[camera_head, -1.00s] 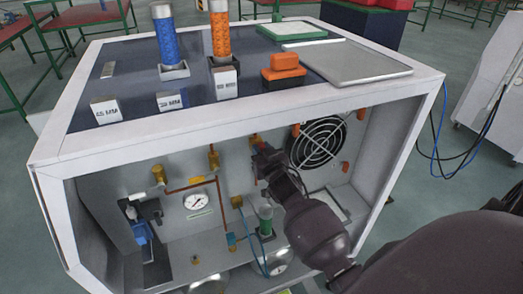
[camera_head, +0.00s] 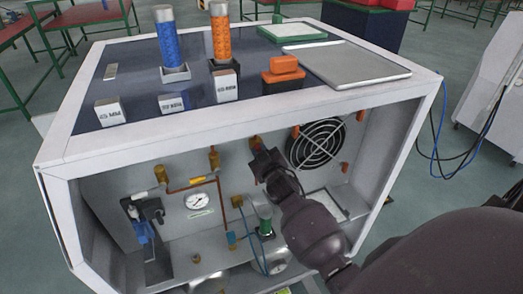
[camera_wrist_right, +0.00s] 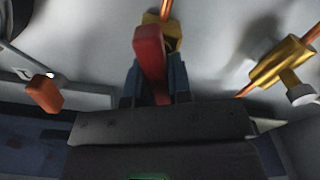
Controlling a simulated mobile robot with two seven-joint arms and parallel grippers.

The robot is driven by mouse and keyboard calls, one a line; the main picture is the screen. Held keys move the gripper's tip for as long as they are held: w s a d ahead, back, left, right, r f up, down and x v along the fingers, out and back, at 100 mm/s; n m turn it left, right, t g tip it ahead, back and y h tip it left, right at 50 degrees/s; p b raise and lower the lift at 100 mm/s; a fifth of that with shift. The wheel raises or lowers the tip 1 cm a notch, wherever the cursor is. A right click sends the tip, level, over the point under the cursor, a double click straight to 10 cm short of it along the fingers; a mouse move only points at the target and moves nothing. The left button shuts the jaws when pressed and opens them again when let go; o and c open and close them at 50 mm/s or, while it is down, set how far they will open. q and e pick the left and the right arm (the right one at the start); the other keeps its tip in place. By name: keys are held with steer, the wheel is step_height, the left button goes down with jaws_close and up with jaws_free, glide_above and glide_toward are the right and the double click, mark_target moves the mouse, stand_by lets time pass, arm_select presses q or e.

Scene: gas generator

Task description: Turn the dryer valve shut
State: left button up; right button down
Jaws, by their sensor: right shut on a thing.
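The valve under my right gripper has a brass body (camera_wrist_right: 172,32) and a red lever handle (camera_wrist_right: 150,62), seen in the right wrist view. My right gripper (camera_wrist_right: 152,88) is shut on the red handle, with a dark finger on either side of it. In the head view my right gripper (camera_head: 262,162) reaches into the open front of the white cabinet, against its back panel. A brass fitting (camera_head: 256,142) shows just above the gripper, while the handle is hidden behind it. My left gripper is in neither view.
A black fan grille (camera_head: 316,143) is right of the gripper. A pressure gauge (camera_head: 198,201), copper pipes and a brass valve (camera_head: 160,175) are left of it. A green cylinder (camera_head: 265,218) stands below. The cabinet's top front rim (camera_head: 240,118) lies above the arm.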

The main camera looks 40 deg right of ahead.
steer(key=n, duration=0.6)
steer(key=shift+w+a+f+n, duration=0.1)
steer(key=shift+a+f+n, duration=0.1)
steer(key=shift+a+n, duration=0.1)
steer(key=n, duration=0.6)
steer(key=shift+f+n, duration=0.3)
steer(key=c, duration=1)
jaws_free()
steer(key=shift+c, duration=0.2)
steer(key=v, duration=1)
steer(key=shift+s, duration=0.4)
